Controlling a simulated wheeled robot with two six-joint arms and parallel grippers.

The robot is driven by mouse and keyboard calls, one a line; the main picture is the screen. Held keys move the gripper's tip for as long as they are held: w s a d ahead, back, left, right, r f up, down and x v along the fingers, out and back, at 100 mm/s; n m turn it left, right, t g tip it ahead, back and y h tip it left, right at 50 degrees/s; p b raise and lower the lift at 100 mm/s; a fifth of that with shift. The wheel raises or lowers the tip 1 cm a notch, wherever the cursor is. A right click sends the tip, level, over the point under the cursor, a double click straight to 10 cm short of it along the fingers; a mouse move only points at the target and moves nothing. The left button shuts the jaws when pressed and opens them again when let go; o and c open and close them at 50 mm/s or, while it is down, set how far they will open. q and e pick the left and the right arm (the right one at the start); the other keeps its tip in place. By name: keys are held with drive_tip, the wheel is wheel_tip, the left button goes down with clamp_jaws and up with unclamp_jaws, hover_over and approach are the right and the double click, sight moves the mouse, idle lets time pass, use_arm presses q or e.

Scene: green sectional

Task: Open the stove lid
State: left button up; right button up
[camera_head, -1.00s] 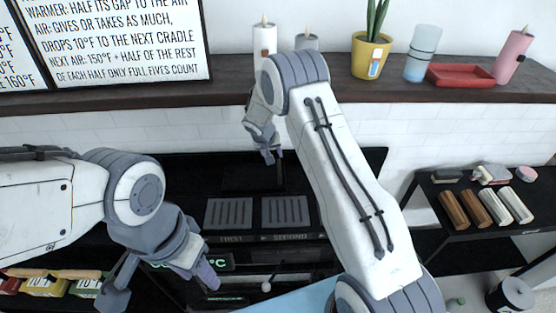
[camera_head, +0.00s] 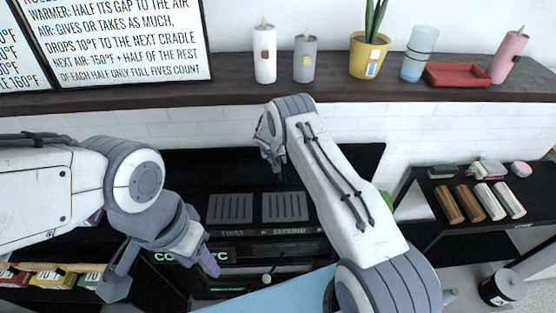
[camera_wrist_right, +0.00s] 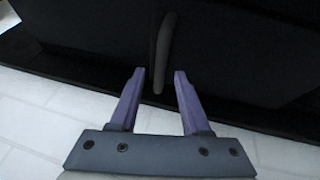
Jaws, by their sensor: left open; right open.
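The black stove (camera_head: 290,234) stands below the shelf, with two grey slotted plates above the labels FIRST and SECOND. Behind the plates is a broad black panel (camera_head: 350,160), which seems to be the lid; how far it is raised I cannot tell. My right gripper (camera_head: 272,158) is over this panel, partly hidden by its own arm. In the right wrist view, the open purple fingers of my right gripper (camera_wrist_right: 157,78) point at a dark bar handle (camera_wrist_right: 164,50), whose near end lies between the fingertips without clear contact. My left gripper (camera_head: 162,274) is open and empty at the stove's left front.
A dark shelf (camera_head: 330,92) above holds candles, a yellow plant pot (camera_head: 369,56), cups and a red tray (camera_head: 457,75). A black side table (camera_head: 440,228) at right carries several rolls. Colourful packages (camera_head: 50,277) sit at lower left. A light blue surface (camera_head: 290,297) lies in front.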

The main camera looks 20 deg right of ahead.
clamp_jaws()
idle(1.4)
